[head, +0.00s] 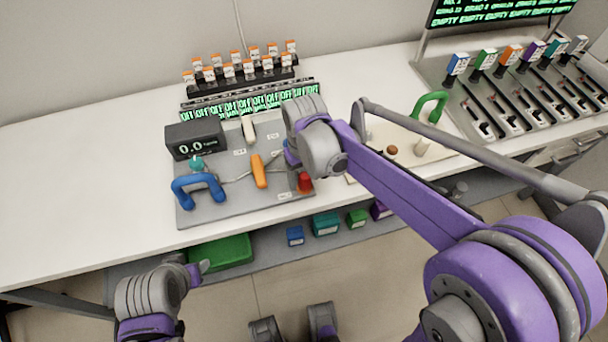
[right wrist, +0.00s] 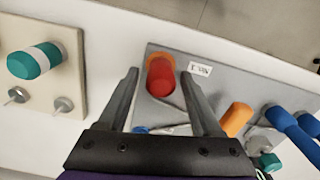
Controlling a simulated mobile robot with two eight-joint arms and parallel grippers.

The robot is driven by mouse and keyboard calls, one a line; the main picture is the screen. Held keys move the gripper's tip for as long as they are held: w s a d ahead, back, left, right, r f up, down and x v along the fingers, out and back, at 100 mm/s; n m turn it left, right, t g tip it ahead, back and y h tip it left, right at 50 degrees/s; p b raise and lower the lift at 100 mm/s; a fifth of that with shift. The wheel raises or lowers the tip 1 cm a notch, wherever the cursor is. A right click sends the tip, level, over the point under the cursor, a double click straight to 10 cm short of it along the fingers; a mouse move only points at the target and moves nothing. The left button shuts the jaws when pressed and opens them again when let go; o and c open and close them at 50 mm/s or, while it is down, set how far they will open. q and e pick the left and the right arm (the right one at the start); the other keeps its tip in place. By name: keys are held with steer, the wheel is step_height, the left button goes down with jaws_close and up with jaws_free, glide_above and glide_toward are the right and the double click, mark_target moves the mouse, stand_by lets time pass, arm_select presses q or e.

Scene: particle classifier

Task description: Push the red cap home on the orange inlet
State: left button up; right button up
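The red cap (head: 305,181) is at the right front of the grey panel (head: 235,207). It sits at the orange inlet (head: 306,190), whose rim also shows behind the cap (right wrist: 160,82) in the right wrist view. I cannot tell how deep the cap sits. My right gripper (right wrist: 160,73) is open, with one finger on each side of the cap and visible gaps between. In the head view my right wrist hides the fingers. My left gripper (head: 203,267) is low at the left, in front of the table edge; its opening is unclear.
The panel also carries an orange handle (head: 258,171), a blue handle (head: 198,189), a teal knob (head: 196,163) and a display box reading 0.0 (head: 195,139). The left tabletop is clear.

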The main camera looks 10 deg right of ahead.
mark_target(306, 176)
steer(key=shift+o, duration=0.3)
steer(key=shift+r, duration=0.1)
step_height(306, 176, up, 11)
steer(key=shift+f+p, duration=0.15)
steer(key=shift+p, duration=0.4)
steer(key=shift+s+d, duration=0.2)
steer(key=shift+s, duration=0.15)
steer(key=s+d+f+m+t+p, duration=0.1)
steer(key=s+d+f+t+p, duration=0.1)
steer(key=s, duration=0.5)
steer(key=s+d+f+m+t+p, duration=0.1)
steer(key=s+d+f+t+p, duration=0.1)
steer(key=s, duration=0.5)
steer(key=shift+d+f+t, duration=0.3)
steer(key=shift+d+t, duration=0.4)
steer(key=shift+d, duration=0.45)
